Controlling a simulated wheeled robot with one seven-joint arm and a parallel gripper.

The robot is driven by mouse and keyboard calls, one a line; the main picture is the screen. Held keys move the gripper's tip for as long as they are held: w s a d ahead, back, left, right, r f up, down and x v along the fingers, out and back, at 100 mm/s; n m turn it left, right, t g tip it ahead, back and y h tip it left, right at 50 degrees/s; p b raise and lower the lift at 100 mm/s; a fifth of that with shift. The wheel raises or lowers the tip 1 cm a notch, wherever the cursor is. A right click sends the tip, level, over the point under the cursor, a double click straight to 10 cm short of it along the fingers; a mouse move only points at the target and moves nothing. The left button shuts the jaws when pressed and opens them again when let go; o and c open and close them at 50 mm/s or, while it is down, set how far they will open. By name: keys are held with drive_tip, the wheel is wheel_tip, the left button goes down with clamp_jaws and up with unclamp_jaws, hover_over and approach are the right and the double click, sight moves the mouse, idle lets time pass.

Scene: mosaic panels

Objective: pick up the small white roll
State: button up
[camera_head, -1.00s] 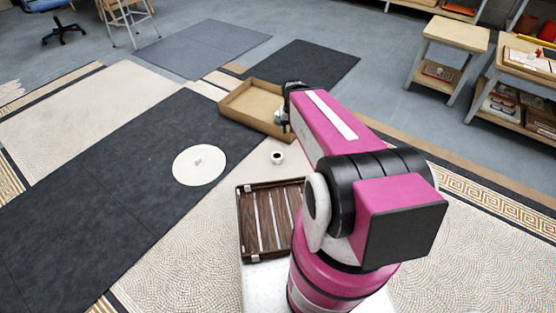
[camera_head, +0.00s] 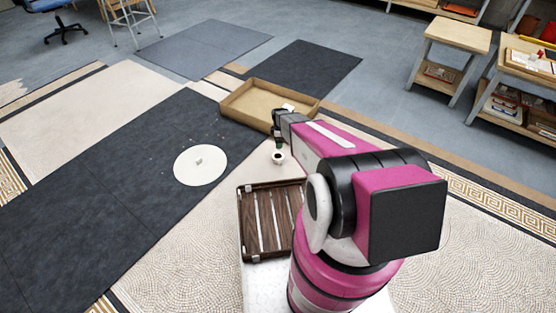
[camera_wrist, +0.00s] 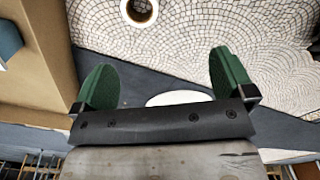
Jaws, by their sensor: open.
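The small white roll (camera_head: 276,159) stands on the mosaic floor in front of the cardboard box, its dark round hole facing up. In the wrist view the roll (camera_wrist: 151,14) is at the top edge, partly cut off, beyond the fingertips. My gripper (camera_head: 279,143) is above and close to the roll in the head view and overlaps part of it. In the wrist view my gripper (camera_wrist: 164,72) has its two green fingers wide apart with nothing between them. I cannot tell the exact height over the roll.
An open cardboard box (camera_head: 240,112) lies just behind; its side (camera_wrist: 45,60) fills the left of the wrist view. A brown slatted tray (camera_head: 246,225) is in front.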

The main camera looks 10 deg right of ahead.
sight(278, 157)
drive_tip(key=w+f+n, duration=0.1)
drive_tip(key=f, duration=0.6)
drive_tip(key=w+f+n, duration=0.1)
drive_tip(key=w+f, duration=0.1)
drive_tip(key=f, duration=0.4)
drive_tip(key=w+f+n, duration=0.1)
drive_tip(key=f, duration=0.6)
drive_tip(key=shift+w+f+n, duration=0.15)
drive_tip(key=shift+f+n, duration=0.15)
drive_tip(key=shift+n, duration=0.1)
drive_tip(key=c, duration=1)
